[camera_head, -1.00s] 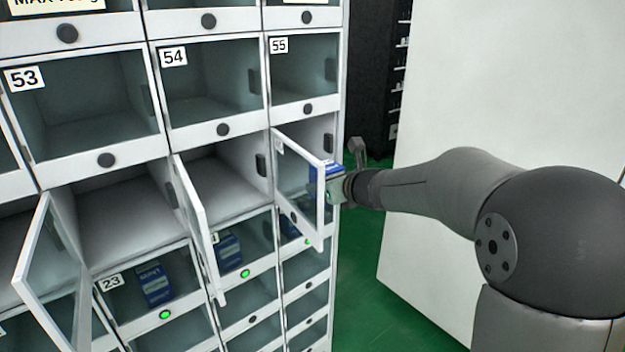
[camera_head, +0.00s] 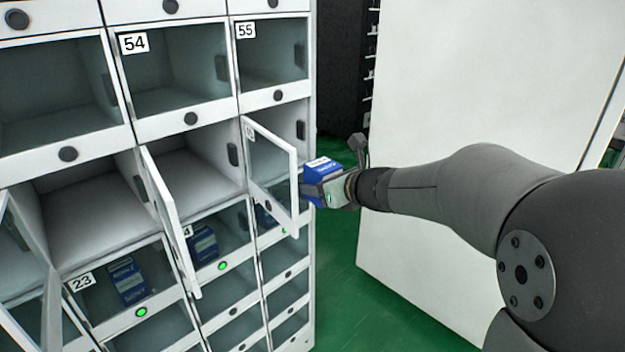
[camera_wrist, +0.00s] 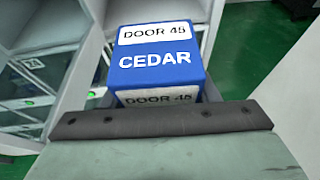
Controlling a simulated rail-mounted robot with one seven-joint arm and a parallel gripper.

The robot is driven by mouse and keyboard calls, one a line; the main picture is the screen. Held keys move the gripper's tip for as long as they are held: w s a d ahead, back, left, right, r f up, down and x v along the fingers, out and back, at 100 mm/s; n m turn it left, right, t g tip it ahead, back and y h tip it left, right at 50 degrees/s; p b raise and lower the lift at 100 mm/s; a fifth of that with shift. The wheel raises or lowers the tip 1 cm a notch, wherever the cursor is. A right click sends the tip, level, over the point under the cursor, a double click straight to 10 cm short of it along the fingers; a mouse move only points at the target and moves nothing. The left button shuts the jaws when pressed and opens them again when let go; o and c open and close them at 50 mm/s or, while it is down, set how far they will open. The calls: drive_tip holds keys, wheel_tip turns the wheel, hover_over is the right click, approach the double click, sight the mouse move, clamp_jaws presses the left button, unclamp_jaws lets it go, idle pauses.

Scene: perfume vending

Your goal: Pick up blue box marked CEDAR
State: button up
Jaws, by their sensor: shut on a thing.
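The blue box (camera_wrist: 155,68) reads CEDAR, with white DOOR 45 labels, in the wrist view. It also shows in the head view (camera_head: 322,171). My gripper (camera_head: 326,190) is shut on it and holds it clear of the lockers, to the right of an open glass door (camera_head: 272,172). In the wrist view my gripper (camera_wrist: 160,118) covers the lower part of the box; the far finger is mostly hidden behind it.
The locker wall (camera_head: 190,118) fills the left. Several glass doors stand open, one close to my gripper. Other blue boxes (camera_head: 128,281) sit behind closed doors below. A white panel (camera_head: 470,80) stands to the right. Green floor (camera_head: 335,260) shows between.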

drive_tip(key=s+d, duration=0.8)
drive_tip(key=s, duration=0.1)
drive_tip(key=shift+s, duration=0.2)
